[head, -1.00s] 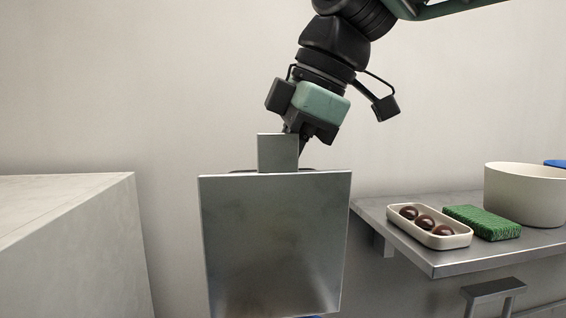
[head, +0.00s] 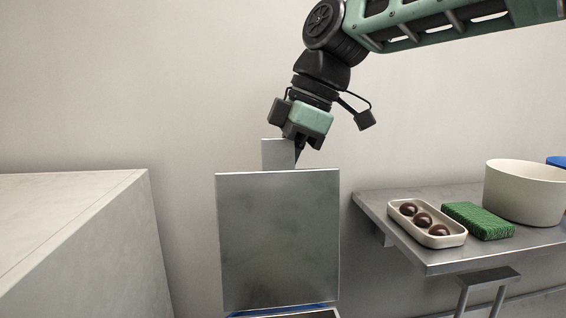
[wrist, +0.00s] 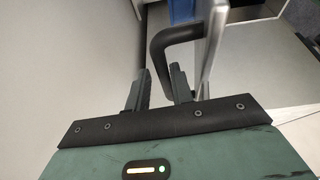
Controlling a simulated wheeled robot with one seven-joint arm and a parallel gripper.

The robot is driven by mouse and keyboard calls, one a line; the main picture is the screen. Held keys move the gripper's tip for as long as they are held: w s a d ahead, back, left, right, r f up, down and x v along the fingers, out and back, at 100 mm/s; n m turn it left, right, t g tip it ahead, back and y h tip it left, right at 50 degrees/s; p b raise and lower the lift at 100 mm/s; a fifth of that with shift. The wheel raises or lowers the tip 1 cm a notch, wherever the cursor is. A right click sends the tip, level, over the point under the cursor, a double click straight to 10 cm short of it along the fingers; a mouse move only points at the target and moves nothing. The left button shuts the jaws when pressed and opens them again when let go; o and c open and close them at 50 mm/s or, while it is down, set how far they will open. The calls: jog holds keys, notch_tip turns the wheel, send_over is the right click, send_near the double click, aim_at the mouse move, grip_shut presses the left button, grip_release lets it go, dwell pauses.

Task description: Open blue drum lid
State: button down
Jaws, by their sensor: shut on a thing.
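The drum lid (head: 278,240) is a square grey metal plate that stands nearly upright in the middle of the head view. Below its lower edge a strip of the blue drum (head: 285,310) and a dark gap show; most of the drum is out of frame. My gripper (head: 299,150) is above and behind the lid's top edge, its fingertips partly hidden. In the wrist view my gripper (wrist: 160,88) is shut on the dark curved handle (wrist: 160,45), which is fixed to the metal lid (wrist: 211,45) seen edge-on.
A small grey plate (head: 278,153) rises behind the lid's top edge. A pale counter (head: 75,240) stands left. A metal shelf (head: 440,262) on the right holds a white tray (head: 450,241) with brown balls, a green sponge (head: 478,221) and a cream bowl (head: 525,193).

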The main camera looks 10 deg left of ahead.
jog(key=shift+w+d+f, duration=0.1)
jog(key=shift+w+f, duration=0.1)
jog(key=shift+w, duration=0.2)
jog(key=shift+w+d+f, duration=0.1)
jog(key=shift+w+f, duration=0.05)
jog(key=shift+w, duration=0.25)
jog(key=c, duration=1.5)
grip_release()
jog(key=shift+o, duration=0.3)
jog(key=shift+w+a+f, duration=0.2)
jog(key=shift+w+a, duration=0.05)
jog(key=shift+w, duration=0.15)
jog(key=shift+s+r, duration=0.1)
jog(key=shift+s, duration=0.05)
jog(key=shift+c, duration=0.2)
jog(key=shift+r, duration=0.15)
jog(key=s+b+v, duration=0.1)
jog(key=v, duration=1.6)
jog(key=shift+a, duration=0.1)
